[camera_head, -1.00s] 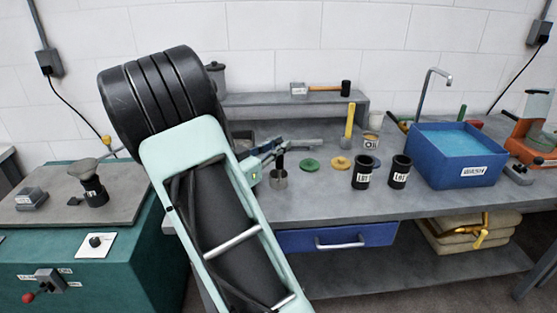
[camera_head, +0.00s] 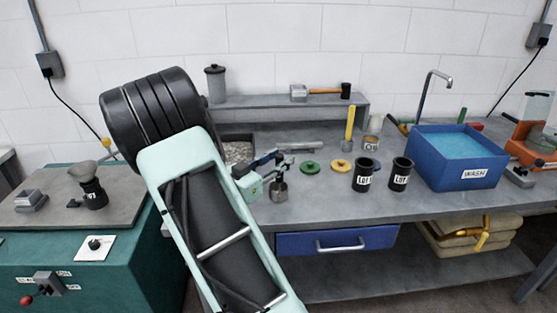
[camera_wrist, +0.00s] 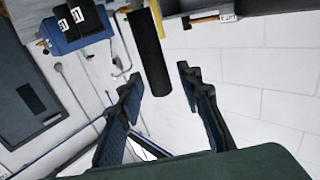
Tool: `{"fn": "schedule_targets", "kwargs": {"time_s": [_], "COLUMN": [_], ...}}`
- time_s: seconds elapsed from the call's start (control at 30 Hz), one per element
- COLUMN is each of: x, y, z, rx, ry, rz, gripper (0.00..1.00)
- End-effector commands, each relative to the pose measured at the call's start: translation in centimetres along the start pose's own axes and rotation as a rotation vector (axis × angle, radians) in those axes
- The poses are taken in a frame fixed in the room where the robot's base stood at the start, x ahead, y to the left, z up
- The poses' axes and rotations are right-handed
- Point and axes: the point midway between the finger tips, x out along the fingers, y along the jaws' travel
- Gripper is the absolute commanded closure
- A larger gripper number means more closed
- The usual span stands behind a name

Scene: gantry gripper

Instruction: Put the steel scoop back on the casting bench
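The steel scoop (camera_head: 280,192) is on the casting bench (camera_head: 430,197) near its front edge, with its steel bowl low and its black handle up. The handle (camera_wrist: 153,50) also shows in the wrist view, running from the top edge down to between my fingers. My gripper (camera_wrist: 159,78) is open around the handle's end, with a narrow gap showing on each side. In the head view my gripper (camera_head: 285,157) is at the handle, partly hidden by my arm. The scoop's bowl is out of the wrist view.
To the right are a green disc (camera_head: 309,167), a yellow disc (camera_head: 340,166), two black LOT cups (camera_head: 363,176) and a blue WASH basin (camera_head: 455,158). A tray of grey granules (camera_head: 238,150) is behind my arm. A raised shelf (camera_head: 270,101) runs behind.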

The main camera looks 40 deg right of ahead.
Motion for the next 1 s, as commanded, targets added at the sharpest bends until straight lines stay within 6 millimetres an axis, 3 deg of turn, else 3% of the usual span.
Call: {"fn": "schedule_targets", "kwargs": {"time_s": [0.23,0.7,1.0], "x": [-0.2,-9.6,-12.0], "y": [0.0,-0.1,0.0], "z": [-0.6,-0.3,-0.4], "rx": [0.0,0.0,-0.001], "ry": [0.0,0.0,0.0], "rz": [-0.001,-0.004,0.0], "gripper": [0.67,0.67,0.67]}}
